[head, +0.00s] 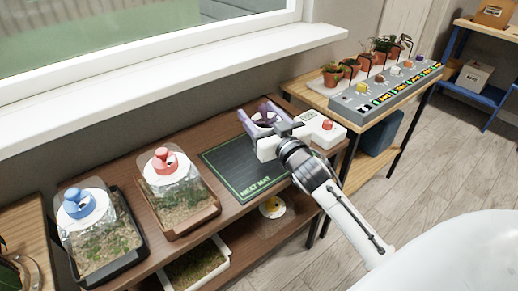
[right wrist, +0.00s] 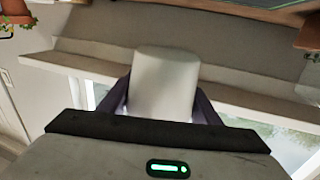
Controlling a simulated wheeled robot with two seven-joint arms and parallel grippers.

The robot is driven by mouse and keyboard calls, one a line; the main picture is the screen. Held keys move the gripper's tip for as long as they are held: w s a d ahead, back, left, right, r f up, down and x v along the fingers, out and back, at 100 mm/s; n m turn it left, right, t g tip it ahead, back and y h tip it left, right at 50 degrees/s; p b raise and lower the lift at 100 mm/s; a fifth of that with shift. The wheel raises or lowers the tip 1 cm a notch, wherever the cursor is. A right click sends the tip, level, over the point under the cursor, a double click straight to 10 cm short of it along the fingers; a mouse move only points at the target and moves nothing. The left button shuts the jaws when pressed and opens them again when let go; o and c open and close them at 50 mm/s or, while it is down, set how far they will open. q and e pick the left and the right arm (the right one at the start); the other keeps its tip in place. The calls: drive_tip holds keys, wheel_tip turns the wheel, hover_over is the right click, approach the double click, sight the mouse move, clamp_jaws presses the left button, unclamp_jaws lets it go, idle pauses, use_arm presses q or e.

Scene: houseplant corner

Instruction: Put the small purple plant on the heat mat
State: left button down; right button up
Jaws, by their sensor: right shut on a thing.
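The heat mat (head: 240,168), dark with a green border and lettering, lies flat on the brown bench and looks bare. My right gripper (head: 266,116), with purple fingers, is over the bench by the mat's back right corner. In the right wrist view it is shut on a pale, whitish pot (right wrist: 164,82), held between both fingers. Purple leaves cannot be told apart from the purple fingers in the head view, and no foliage shows on the pot in the wrist view. Its height above the bench is unclear. My left gripper is not in view.
A white box with a red knob (head: 326,128) stands right of the mat. A red-lidded terrarium (head: 178,195) and a blue-lidded terrarium (head: 98,228) stand to the left. A grey control panel (head: 388,88) and several potted plants (head: 332,75) are on the farther table.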

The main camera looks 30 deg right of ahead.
sight(259, 124)
wheel_tip(259, 124, down, 3)
drive_tip(key=shift+f+b, duration=0.1)
drive_tip(key=shift+b, duration=0.2)
drive_tip(key=shift+f, duration=0.5)
wheel_tip(259, 124, down, 3)
drive_tip(key=shift+f+b, duration=0.1)
drive_tip(key=shift+b, duration=0.55)
drive_tip(key=o, duration=1.2)
